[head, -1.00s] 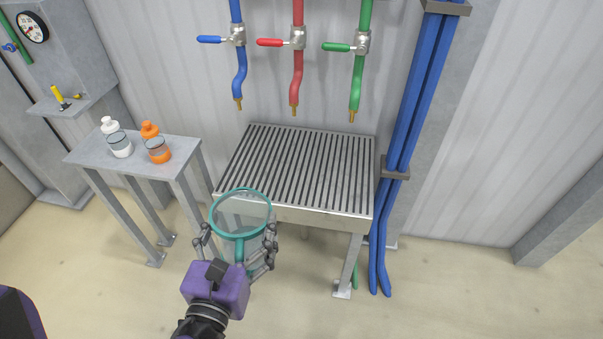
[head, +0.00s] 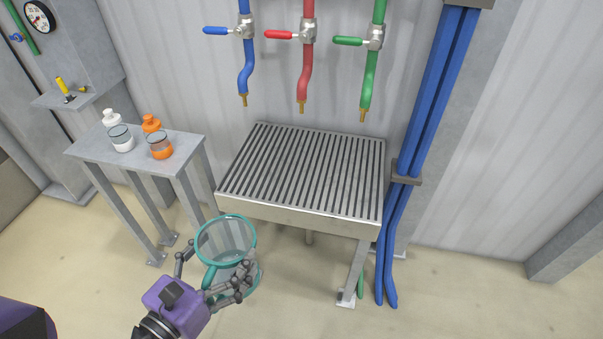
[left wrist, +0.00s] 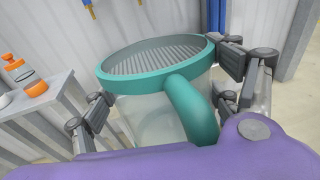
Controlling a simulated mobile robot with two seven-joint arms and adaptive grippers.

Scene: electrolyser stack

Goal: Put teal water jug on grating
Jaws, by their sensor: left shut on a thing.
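The teal water jug (head: 227,232) is a clear vessel with a teal rim, base and handle. My left gripper (head: 215,277) is shut on it and holds it in front of the grating's front left corner, apart from the grating. In the left wrist view the jug (left wrist: 155,65) stands between the two fingers (left wrist: 160,100), its handle towards my palm. The grating (head: 305,172) is a slatted metal top on a stand with legs, and it is bare. My right gripper is not in view.
Blue, red and green pipes with valves (head: 372,38) end in brass nozzles above the grating. A grey side table (head: 92,150) at left holds a white bottle (head: 121,138) and an orange bottle (head: 158,148). Blue vertical pipes (head: 400,215) run just right of the grating.

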